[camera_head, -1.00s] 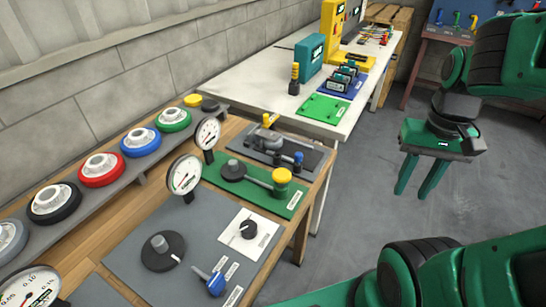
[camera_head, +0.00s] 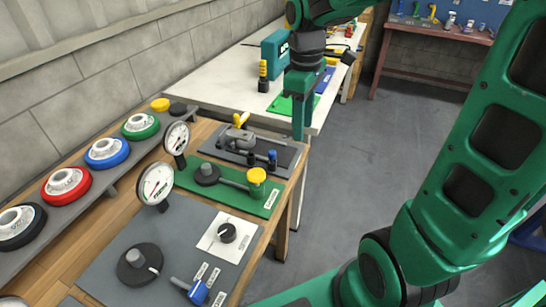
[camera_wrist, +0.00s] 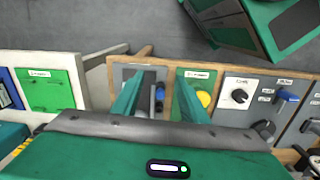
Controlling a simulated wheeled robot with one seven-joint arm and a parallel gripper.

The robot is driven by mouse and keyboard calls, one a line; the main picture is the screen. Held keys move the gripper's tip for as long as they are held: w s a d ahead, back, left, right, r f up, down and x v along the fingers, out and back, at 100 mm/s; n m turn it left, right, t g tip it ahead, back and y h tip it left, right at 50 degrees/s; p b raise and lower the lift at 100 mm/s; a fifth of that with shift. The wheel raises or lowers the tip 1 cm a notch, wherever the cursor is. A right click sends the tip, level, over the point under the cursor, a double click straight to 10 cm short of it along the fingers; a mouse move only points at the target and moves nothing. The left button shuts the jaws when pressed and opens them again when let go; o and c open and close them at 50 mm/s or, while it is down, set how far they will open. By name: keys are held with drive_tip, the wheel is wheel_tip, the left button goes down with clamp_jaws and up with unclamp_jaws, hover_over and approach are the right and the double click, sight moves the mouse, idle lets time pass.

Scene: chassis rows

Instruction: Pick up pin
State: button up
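A small upright pin-like part with a blue top (camera_head: 272,156) stands at the right of the grey clamp plate (camera_head: 290,155) on the wooden bench. A black peg stands beside it. The blue top shows between my fingers in the wrist view (camera_wrist: 161,92). No label names which part is the pin. My gripper (camera_head: 298,136) hangs above the back edge of this plate, fingers pointing down. In the wrist view my gripper (camera_wrist: 162,78) has its two green fingers spread apart with nothing held between them.
A metal toggle clamp (camera_head: 238,137) sits on the same plate. A green plate (camera_head: 225,188) with a yellow-capped part (camera_head: 256,177) lies in front. Dial gauges (camera_head: 156,184) stand to the left. The white table (camera_head: 225,88) is behind.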

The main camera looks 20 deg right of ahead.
drive_tip(key=w+a+n, duration=0.4)
drive_tip(key=w+a, duration=0.1)
drive_tip(key=a, duration=0.1)
hover_over(272, 152)
drive_tip(key=f, duration=0.5)
drive_tip(key=shift+s+a+f, duration=0.2)
drive_tip(key=shift+a, duration=0.1)
drive_tip(key=shift+w+d+f, duration=0.1)
drive_tip(key=shift+f, duration=0.9)
drive_tip(key=shift+w+d+f, duration=0.1)
drive_tip(key=shift+d+f, duration=0.05)
drive_tip(key=shift+f, duration=0.85)
drive_tip(key=shift+w+d+f, duration=0.1)
drive_tip(key=shift+f, duration=0.9)
clamp_jaws()
